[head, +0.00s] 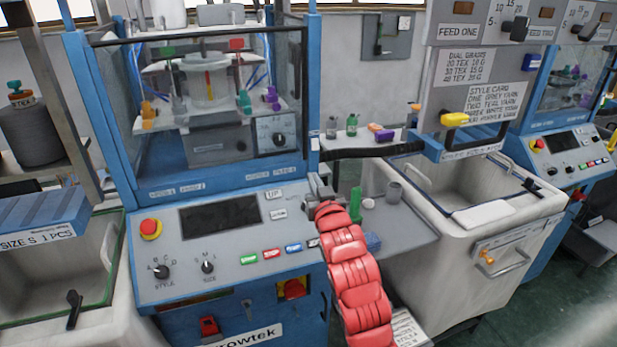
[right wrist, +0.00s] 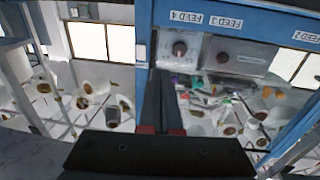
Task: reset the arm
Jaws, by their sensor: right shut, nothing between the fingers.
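My right arm reaches up from the bottom of the head view, its red padded links crossing the right edge of the blue and grey knitting machine (head: 225,215). My right gripper (head: 317,188) is at its upper end, small and partly hidden, beside the machine's control panel. In the right wrist view the two dark fingers (right wrist: 162,92) lie together, shut and empty. Behind them a blue frame with labels FEED 4 and FEED 3 (right wrist: 236,53) appears upside down. My left gripper is not in view.
A white bin (head: 490,235) stands further right. A dark yarn cone (head: 32,130) is at left. Green floor shows at lower right.

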